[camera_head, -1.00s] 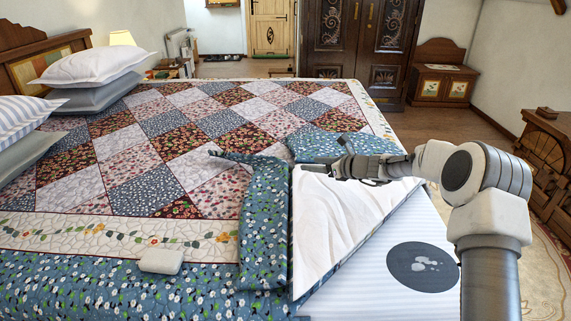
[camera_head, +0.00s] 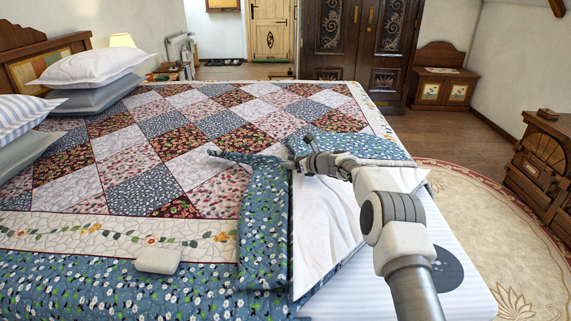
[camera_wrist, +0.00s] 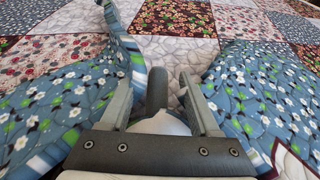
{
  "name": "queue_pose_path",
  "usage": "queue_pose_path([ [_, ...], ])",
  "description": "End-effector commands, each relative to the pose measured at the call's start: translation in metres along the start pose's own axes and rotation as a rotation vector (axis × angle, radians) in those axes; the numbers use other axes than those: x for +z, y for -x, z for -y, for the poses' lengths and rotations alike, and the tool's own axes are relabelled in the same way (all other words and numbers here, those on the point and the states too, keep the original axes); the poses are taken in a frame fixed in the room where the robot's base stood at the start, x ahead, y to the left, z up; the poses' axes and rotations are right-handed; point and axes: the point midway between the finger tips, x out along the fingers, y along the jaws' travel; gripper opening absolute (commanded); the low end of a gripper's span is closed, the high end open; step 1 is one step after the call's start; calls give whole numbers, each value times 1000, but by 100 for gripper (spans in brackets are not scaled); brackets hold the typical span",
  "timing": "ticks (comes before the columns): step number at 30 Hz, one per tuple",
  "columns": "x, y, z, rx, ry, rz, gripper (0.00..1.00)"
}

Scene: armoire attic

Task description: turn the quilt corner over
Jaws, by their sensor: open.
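The patchwork quilt (camera_head: 150,145) covers most of the bed, with a blue flowered border. At its near right part the quilt is folded back, with a raised blue flowered fold (camera_head: 265,225) and a white cloth face (camera_head: 325,215) showing. My gripper (camera_head: 312,160) is above the far end of this folded part. In the wrist view my gripper (camera_wrist: 160,80) is open, with blue flowered folds on both sides. A dark rounded shape and some white show between the fingers; I cannot tell what they are or whether the fingers touch cloth.
A striped mattress (camera_head: 370,285) is bare at the near right, with a dark oval patch (camera_head: 447,270) partly behind my arm. A small pale block (camera_head: 158,261) lies on the quilt's near edge. Pillows (camera_head: 92,68) lie at the left. Carpet and floor are clear on the right.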

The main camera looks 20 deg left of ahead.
Motion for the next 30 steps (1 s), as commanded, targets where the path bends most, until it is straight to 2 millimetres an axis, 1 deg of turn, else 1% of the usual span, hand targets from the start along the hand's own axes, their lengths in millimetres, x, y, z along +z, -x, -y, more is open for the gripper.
queue_pose_path([
  [1, -1, -4, -1, 1, 1, 0, 63],
  [6, 0, -9, -2, 1, 2, 0, 63],
  [17, 0, -11, -2, 2, 1, 0, 63],
  [21, 0, -11, -2, 2, 1, 0, 37],
  [23, 0, -11, -2, 2, 1, 0, 27],
  [24, 0, -11, -2, 2, 1, 0, 19],
  [26, 0, -10, -2, 2, 1, 0, 9],
  [27, 0, -10, -2, 2, 1, 0, 1],
  [30, 0, -10, -2, 2, 1, 0, 0],
])
